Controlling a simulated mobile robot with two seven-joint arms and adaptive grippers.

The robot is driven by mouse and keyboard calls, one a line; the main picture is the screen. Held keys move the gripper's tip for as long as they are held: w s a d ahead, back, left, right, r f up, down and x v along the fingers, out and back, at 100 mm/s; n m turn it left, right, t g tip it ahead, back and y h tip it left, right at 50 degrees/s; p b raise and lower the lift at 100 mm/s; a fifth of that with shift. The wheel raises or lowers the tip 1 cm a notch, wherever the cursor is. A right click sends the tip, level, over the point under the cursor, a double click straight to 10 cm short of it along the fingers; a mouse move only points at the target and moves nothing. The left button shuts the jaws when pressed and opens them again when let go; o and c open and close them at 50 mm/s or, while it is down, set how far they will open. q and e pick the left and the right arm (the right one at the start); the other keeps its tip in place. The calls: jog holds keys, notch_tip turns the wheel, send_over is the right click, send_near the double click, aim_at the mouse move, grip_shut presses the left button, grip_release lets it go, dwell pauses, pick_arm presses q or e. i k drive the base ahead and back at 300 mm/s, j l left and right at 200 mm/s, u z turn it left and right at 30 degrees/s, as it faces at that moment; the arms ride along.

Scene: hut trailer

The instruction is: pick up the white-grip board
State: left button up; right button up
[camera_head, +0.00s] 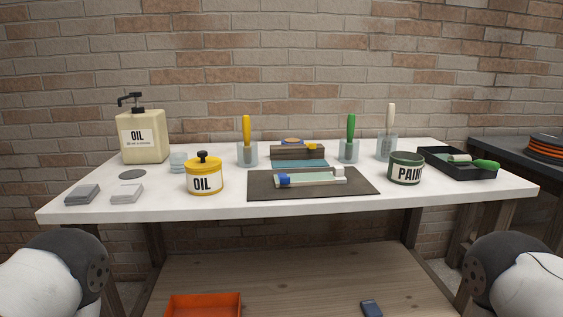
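A flat board (312,180) lies on the dark mat (355,187) in the middle of the white table. It has a pale, white and greenish body, a blue piece at its left end and a white raised part at its right. I take this to be the white-grip board, though its small details are hard to tell. Nothing of mine touches it. Neither of my grippers is in view; only rounded parts of my arms show at the lower left and lower right corners.
Left of the mat are a yellow oil tin (204,178) and an oil pump bottle (141,138). Behind it are a wooden block (297,153) and glasses with yellow, green and white handles. A paint can (405,170) and black tray (452,168) stand right. An orange tray (203,305) is below.

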aim_at(336, 177)
jog(key=i+l, duration=0.2)
jog(key=i, duration=0.2)
jog(key=i+l+u, duration=0.15)
jog(key=i, duration=0.25)
jog(key=i+l, duration=0.3)
jog(key=i+j+u, duration=0.05)
jog(key=i, duration=0.05)
